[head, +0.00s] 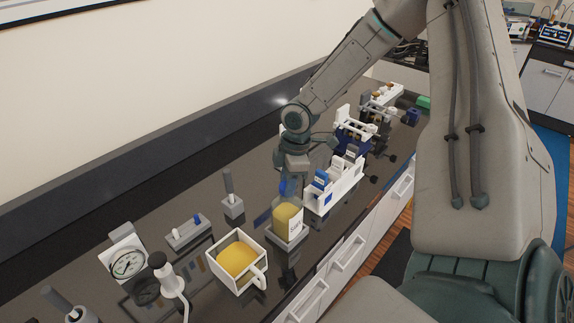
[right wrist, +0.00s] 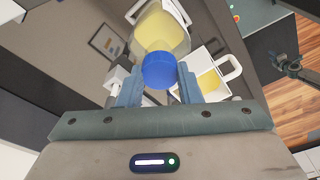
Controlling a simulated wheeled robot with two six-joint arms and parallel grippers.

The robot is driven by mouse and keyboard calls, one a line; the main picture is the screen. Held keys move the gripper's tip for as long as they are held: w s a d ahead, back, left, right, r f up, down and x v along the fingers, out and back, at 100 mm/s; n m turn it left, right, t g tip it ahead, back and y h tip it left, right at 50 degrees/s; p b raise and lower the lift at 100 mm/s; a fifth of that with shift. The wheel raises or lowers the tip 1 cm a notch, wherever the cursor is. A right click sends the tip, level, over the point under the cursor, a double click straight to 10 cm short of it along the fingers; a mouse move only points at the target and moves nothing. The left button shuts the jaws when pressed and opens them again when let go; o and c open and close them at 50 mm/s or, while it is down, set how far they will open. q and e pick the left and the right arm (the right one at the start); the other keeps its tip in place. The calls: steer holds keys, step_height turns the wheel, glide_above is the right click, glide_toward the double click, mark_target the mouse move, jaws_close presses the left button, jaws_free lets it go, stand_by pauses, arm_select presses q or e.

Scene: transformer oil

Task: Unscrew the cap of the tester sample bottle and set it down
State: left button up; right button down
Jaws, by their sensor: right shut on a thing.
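The sample bottle (head: 287,218) stands upright on a small light base, holding yellow oil and bearing a white label. Its blue cap (head: 289,188) is at the bottle's top; I cannot tell whether it still touches the neck. My right gripper (head: 288,180) comes down from above and is shut on the cap. In the right wrist view the cap (right wrist: 159,70) sits between the two blue fingers of the gripper (right wrist: 160,82), with the bottle (right wrist: 160,28) beyond it. My left gripper is not in view.
A white square jug (head: 214,262) with yellow oil stands in front-left of the bottle. A white rack (head: 345,187) with blue-labelled items is close on the right. A dial gauge (head: 127,263) and small fixtures stand left. Dark counter (head: 130,205) is bare along the back left.

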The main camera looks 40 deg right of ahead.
steer(key=shift+r+p, duration=0.45)
steer(key=shift+r, duration=0.6)
steer(key=shift+r, duration=0.25)
steer(key=shift+r+p, duration=1.35)
steer(key=shift+r, duration=0.65)
steer(key=shift+f, duration=0.1)
